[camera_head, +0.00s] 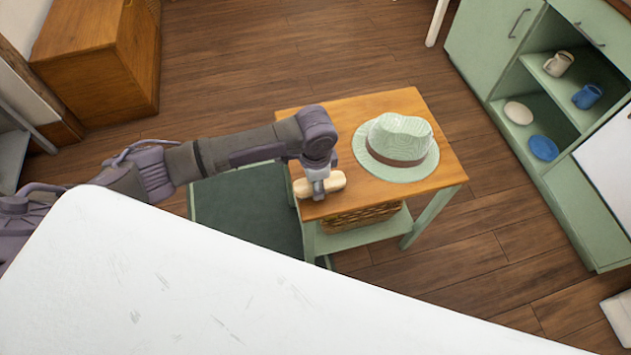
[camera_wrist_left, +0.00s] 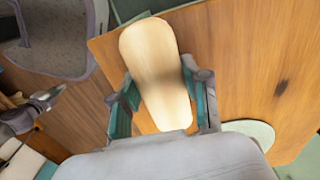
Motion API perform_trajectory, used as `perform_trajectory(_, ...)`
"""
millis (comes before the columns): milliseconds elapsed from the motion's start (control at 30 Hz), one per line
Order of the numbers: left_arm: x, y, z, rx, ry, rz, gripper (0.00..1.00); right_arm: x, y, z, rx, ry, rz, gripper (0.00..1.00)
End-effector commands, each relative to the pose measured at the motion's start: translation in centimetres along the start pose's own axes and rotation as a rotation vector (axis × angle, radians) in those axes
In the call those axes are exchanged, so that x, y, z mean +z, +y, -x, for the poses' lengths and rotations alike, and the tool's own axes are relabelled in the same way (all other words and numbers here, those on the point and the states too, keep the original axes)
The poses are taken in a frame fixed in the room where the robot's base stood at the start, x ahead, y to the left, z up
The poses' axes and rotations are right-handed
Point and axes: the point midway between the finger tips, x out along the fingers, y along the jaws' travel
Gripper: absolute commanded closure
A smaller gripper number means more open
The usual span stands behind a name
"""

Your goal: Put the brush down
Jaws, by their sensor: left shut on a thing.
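The brush (camera_head: 334,182) has a pale wooden back and lies level at the left edge of the small side table (camera_head: 375,106). My left gripper (camera_head: 318,191) reaches down over it and is shut on it. In the left wrist view the brush (camera_wrist_left: 158,62) sticks out between the two fingers of my left gripper (camera_wrist_left: 163,104), over the wooden tabletop (camera_wrist_left: 235,60). I cannot tell whether the brush touches the top. Its underside is hidden.
A pale green hat (camera_head: 402,138) with a brown band sits on the tabletop, right of the brush. A wicker basket (camera_head: 360,217) is on the lower shelf. A dark green seat (camera_head: 245,208) is beside the table. The tabletop's front right part is clear.

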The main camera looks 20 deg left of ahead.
Motion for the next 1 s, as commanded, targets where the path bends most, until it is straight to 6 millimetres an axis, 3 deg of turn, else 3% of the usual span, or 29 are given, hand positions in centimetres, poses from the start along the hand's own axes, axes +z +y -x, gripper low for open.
perform_trajectory(267, 0.0, 0.0, -0.2, 0.0, 0.0, 0.001, 0.81, -0.1, 0.0, 0.1, 0.0, 0.001, 0.0, 1.0)
perform_trajectory(300, 0.0, 0.0, -0.2, 0.0, 0.0, 0.001, 0.5, 0.0, 0.0, 0.1, 0.0, 0.0, 0.0, 1.0)
perform_trajectory(433, 0.0, 0.0, -0.2, 0.0, 0.0, 0.0, 0.28, 0.0, 0.0, 0.1, 0.0, 0.0, 0.0, 1.0)
perform_trajectory(767, 0.0, -0.1, 0.0, -0.001, 0.0, 0.0, 0.28, 0.0, 0.2, 0.0, 0.002, 0.0, 0.001, 1.0)
perform_trajectory(1000, -0.1, -0.1, 3.3, -0.002, 0.003, -0.001, 0.28, -0.1, 0.2, 0.6, 0.002, 0.001, 0.001, 1.0)
